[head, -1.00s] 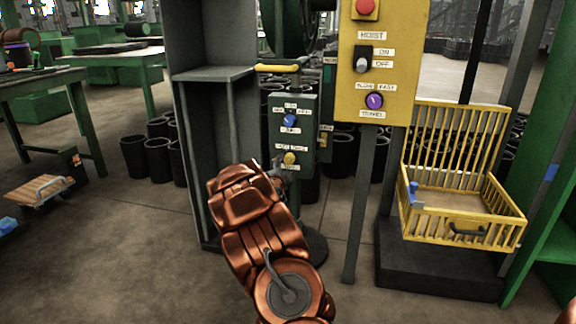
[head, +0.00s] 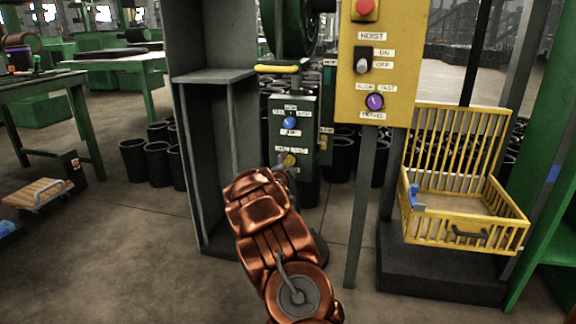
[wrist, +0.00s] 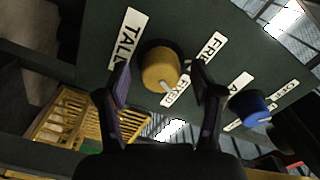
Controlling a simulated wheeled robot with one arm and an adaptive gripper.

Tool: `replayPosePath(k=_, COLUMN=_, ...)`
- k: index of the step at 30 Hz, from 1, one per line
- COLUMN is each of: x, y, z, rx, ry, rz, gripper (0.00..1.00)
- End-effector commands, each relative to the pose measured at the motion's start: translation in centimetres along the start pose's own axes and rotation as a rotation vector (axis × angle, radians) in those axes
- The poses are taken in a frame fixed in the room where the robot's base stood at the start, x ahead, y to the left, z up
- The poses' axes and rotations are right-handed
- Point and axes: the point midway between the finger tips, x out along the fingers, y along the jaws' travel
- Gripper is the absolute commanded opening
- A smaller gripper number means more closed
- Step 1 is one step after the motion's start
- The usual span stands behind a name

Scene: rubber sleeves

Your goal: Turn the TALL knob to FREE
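The yellow knob (wrist: 160,68) is on a dark green panel, with the TALL label (wrist: 127,37) beside it. In the wrist view its pale pointer mark is on the side toward the FIXED label (wrist: 176,86). The FREE label (wrist: 207,58) lies to the upper right of the knob. My gripper (wrist: 160,80) is open, with one finger on each side of the knob and visible gaps. The yellow knob also shows low on the green box in the head view (head: 290,160), where my arm mostly hides the gripper.
A blue knob (wrist: 250,107) with its own labels sits close to the right finger. A yellow handle bar (head: 277,68) is above the green box (head: 310,112). A yellow hoist panel (head: 378,70) stands right, and a grey cabinet (head: 215,150) left.

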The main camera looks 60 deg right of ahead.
Motion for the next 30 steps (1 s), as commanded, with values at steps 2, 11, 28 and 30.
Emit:
replayPosePath(k=2, x=0.0, y=-0.02, z=0.01, rx=0.0, ry=0.0, rz=0.0, gripper=0.56)
replayPosePath(k=11, x=-0.01, y=-0.03, z=0.02, rx=0.0, ry=0.0, rz=0.0, gripper=0.25)
replayPosePath(k=28, x=-0.04, y=-0.32, z=-0.03, rx=-0.045, ry=-0.004, rz=0.003, gripper=0.07)
replayPosePath(k=30, x=-0.03, y=-0.45, z=-0.19, rx=-0.068, ry=-0.001, rz=0.002, gripper=0.07)
